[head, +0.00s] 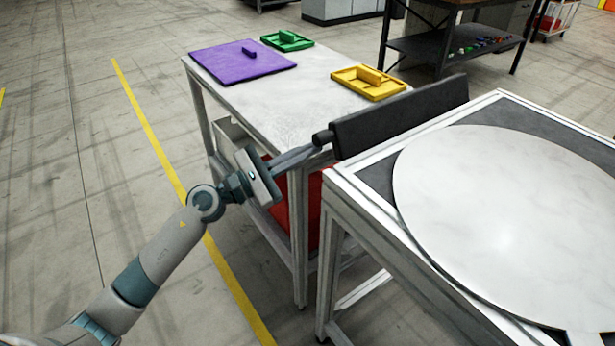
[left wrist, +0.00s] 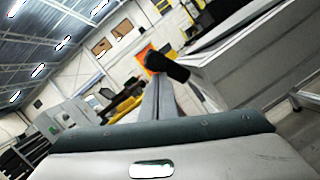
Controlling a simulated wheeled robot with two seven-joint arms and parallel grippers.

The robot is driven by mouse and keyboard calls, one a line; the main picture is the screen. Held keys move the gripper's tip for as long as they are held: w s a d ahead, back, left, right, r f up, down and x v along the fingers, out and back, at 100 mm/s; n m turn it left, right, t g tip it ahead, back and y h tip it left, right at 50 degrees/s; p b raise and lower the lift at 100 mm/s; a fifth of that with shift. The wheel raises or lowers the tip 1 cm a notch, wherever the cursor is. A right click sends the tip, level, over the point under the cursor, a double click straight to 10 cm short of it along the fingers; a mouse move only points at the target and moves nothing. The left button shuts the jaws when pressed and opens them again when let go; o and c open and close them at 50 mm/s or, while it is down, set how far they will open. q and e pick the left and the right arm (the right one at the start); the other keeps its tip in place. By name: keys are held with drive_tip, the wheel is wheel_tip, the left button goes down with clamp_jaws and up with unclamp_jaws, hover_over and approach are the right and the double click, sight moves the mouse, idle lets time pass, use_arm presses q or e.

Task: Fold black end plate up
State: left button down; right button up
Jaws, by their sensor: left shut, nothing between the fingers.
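The black end plate (head: 400,118) runs along the far left edge of the fixture table with the round white disc (head: 500,210). Its broad face is raised steeply; I cannot tell its exact angle. A short black knob (head: 322,137) sticks out at its near left end. My left gripper (head: 314,149) is shut and empty, its fingertips at the knob, just below it in the head view. In the left wrist view the knob (left wrist: 167,67) is beyond the shut fingertips (left wrist: 158,84); I cannot tell whether they touch. My right gripper is not in view.
A white table (head: 285,110) behind the plate carries a purple board (head: 235,65), a green tray (head: 287,41) and a yellow tray (head: 368,84). A red bin (head: 300,210) sits beneath it. The floor to the left is clear, with a yellow line (head: 165,160).

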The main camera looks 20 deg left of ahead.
use_arm(q)
drive_tip(key=shift+s+d+r+m+g+b, duration=0.2)
drive_tip(key=shift+m+b, duration=0.25)
drive_tip(key=shift+m, duration=0.5)
drive_tip(key=shift+s+d+r+m+g+b, duration=0.15)
drive_tip(key=shift+r+m+g+b, duration=0.3)
drive_tip(key=shift+m, duration=0.45)
drive_tip(key=shift+s+d+r+m+g+b, duration=0.1)
drive_tip(key=shift+d+m+g+b, duration=0.1)
drive_tip(key=shift+m+b, duration=0.55)
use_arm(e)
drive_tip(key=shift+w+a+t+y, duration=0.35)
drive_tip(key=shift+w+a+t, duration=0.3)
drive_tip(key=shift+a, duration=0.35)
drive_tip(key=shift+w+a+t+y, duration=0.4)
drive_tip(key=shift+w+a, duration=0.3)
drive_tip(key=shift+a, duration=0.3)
use_arm(q)
drive_tip(key=shift+f, duration=0.1)
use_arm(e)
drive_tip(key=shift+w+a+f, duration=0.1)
